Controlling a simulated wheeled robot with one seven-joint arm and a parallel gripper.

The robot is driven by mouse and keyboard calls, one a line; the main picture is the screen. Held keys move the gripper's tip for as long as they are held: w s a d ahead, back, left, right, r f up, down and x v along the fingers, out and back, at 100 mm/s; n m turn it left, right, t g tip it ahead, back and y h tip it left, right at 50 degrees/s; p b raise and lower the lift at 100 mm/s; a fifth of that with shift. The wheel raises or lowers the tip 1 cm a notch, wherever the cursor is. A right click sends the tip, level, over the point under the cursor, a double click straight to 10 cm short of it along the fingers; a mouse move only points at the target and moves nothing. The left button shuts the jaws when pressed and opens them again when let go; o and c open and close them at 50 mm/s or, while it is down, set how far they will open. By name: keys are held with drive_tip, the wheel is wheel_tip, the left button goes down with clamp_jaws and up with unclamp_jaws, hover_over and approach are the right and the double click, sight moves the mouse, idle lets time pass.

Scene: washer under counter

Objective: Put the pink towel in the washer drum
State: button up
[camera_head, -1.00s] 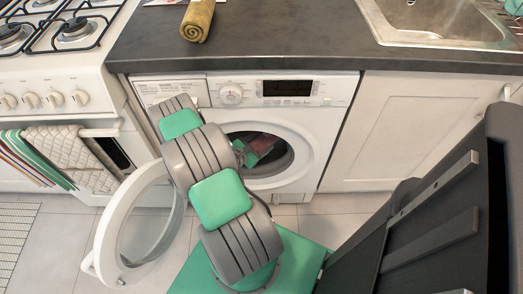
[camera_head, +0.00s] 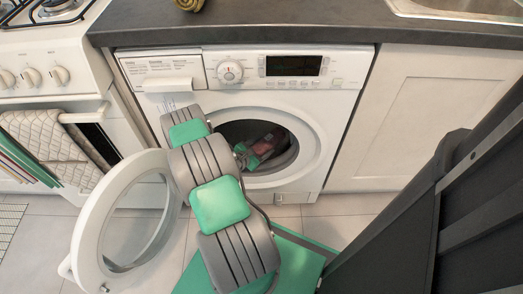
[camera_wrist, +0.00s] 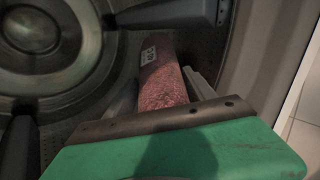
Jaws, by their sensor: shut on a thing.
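The washer (camera_head: 345,85) stands under the counter with its round door (camera_head: 88,225) swung open to the left. My arm reaches into the opening, and my gripper (camera_head: 262,150) is inside the drum mouth. The pink towel (camera_wrist: 162,72) is a roll with a small white label. In the wrist view my gripper (camera_wrist: 165,95) is shut on it, one finger on each side. The ribbed drum back (camera_wrist: 30,30) shows beyond at the left. In the head view the towel is a small dark pink patch (camera_head: 270,142), and its lower part is hidden.
A mustard rolled towel (camera_head: 189,4) lies on the counter (camera_head: 290,30). The stove with a hanging cloth (camera_head: 45,135) is at the left. A white cabinet (camera_head: 440,110) is at the right. The drum rim (camera_wrist: 265,60) is close to my gripper's right side.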

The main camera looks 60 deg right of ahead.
drive_tip(key=shift+f+b, duration=0.45)
drive_tip(key=shift+b, duration=0.25)
drive_tip(key=o, duration=1.3)
drive_tip(key=shift+o, duration=0.2)
